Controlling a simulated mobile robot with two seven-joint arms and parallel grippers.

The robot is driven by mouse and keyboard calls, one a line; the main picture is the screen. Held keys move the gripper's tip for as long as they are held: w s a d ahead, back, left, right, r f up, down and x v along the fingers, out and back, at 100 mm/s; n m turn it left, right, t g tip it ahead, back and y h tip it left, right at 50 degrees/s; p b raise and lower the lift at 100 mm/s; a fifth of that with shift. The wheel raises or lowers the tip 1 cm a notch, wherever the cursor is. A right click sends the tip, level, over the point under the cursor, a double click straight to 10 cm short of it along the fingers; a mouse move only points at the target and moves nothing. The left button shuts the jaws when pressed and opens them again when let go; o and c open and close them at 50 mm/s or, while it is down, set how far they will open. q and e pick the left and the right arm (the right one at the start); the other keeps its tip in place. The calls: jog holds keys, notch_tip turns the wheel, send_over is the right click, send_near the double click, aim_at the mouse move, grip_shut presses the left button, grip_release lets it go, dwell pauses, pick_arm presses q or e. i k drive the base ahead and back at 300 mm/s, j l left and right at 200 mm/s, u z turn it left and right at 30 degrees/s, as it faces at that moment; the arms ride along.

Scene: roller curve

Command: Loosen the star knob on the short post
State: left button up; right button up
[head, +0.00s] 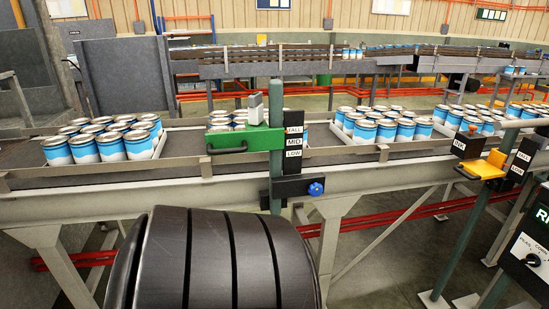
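A blue star-shaped knob (316,188) sits on the right end of a black clamp block (291,188). The block is at the lower part of a green upright post (275,160), in front of the conveyor's side rail. A bright green bracket (245,139) with a dark handle is on the same post, higher up. A black scale plate (294,142) beside it reads TALL, MID, LOW. I cannot tell from this view whether the knob is tight or loose. Neither of my grippers is in view.
Behind the post runs a conveyor (30,168) with trays of blue and white cans (112,146). At the right are an orange bracket (484,166) on another post and a control panel (527,262) with a black dial. Red rails (395,213) run low behind the conveyor legs.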

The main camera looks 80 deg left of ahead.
aim_at(315, 190)
jog(key=u, duration=0.5)
jog(key=j+u, duration=0.1)
jog(key=u, duration=1.35)
jog(key=i+u, duration=0.1)
jog(key=u, duration=0.35)
